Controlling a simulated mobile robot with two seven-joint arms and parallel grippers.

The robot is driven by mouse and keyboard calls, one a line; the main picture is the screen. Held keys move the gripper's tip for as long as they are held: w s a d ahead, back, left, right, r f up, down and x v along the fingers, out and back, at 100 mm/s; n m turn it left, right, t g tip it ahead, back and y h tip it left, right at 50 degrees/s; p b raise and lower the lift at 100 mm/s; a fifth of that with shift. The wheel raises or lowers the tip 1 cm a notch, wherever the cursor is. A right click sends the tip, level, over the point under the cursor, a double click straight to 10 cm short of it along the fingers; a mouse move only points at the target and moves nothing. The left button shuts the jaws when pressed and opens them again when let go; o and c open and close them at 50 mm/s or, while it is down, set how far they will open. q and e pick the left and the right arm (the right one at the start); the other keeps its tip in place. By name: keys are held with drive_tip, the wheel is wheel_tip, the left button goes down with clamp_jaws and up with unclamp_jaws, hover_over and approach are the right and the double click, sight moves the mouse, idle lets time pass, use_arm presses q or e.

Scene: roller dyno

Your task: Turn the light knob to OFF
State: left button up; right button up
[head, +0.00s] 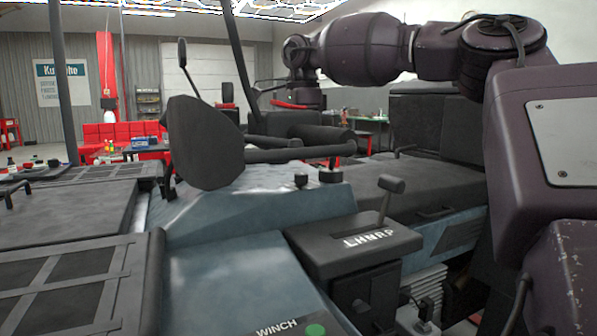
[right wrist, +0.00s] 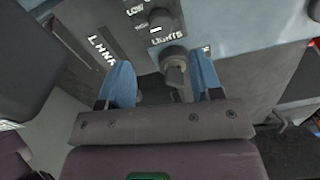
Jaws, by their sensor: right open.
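The light knob (right wrist: 174,61) is a dark grey round knob with a raised grip, below the word LIGHTS in the right wrist view. A small pale mark shows to its right, partly hidden by a finger. My right gripper (right wrist: 161,64) is open, with one blue finger on each side of the knob. I cannot tell whether either finger touches it. In the head view two dark knobs, a left one (head: 301,180) and a right one (head: 330,175), stand on the blue dash; I cannot tell which is the light knob. My left gripper is not in view.
A second knob (right wrist: 160,18) with a LOW label sits just above in the right wrist view. A shift lever (head: 390,190) rises from its dark LHNRP housing (head: 345,255).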

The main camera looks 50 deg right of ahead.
sight(301, 178)
wheel_tip(301, 178, down, 8)
drive_tip(key=shift+w+f, duration=0.1)
drive_tip(key=shift+f, duration=0.1)
idle(0.3)
drive_tip(key=c, duration=0.9)
